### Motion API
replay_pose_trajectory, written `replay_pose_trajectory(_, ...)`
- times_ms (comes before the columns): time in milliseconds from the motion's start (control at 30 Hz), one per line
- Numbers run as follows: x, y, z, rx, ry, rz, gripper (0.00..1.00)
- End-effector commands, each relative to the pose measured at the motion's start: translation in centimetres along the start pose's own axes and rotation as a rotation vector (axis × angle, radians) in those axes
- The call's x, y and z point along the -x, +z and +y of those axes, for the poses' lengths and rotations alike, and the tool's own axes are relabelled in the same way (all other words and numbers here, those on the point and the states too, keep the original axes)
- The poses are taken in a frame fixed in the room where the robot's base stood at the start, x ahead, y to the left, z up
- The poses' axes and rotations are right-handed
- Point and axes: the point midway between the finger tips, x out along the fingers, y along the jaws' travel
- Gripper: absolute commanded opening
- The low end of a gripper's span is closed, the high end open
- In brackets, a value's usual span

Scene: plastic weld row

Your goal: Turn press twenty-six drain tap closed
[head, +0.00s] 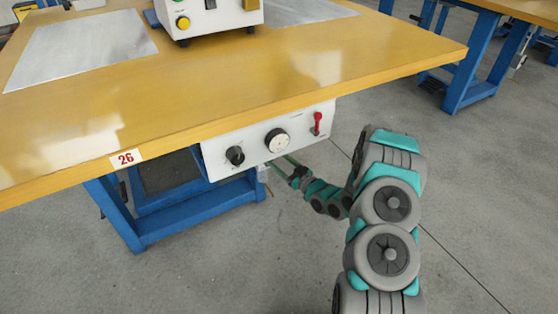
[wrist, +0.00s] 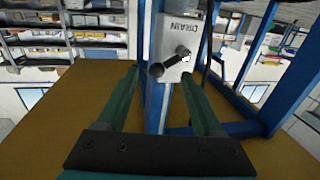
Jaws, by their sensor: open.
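The drain tap (wrist: 168,65) shows in the wrist view on a pale plate (wrist: 178,35) marked DRAIN, its lettering upside down. Its dark handle slants down to the left from a silver pivot. My gripper (wrist: 161,73) is open, with one green finger on each side of the handle's dark end. I cannot tell whether either finger touches it. In the head view my gripper (head: 279,168) reaches in under the front panel of the bench labelled 26. The tap itself cannot be made out there.
The grey front panel (head: 270,138) carries a black knob (head: 235,156), a round gauge (head: 277,141) and a red lever (head: 317,122). The wooden tabletop (head: 280,65) overhangs my gripper. Blue bench legs (head: 120,213) stand left. The floor right of my arm is clear.

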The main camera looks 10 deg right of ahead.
Motion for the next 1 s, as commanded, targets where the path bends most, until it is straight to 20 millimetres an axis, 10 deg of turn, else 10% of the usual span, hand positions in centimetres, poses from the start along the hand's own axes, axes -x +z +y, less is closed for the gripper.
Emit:
replay_pose_trajectory(467,-1.32,0.02,-0.03,-0.003,0.001,0.0,0.68)
replay_pose_trajectory(1000,-1.3,0.03,0.0,-0.002,0.001,0.0,0.1)
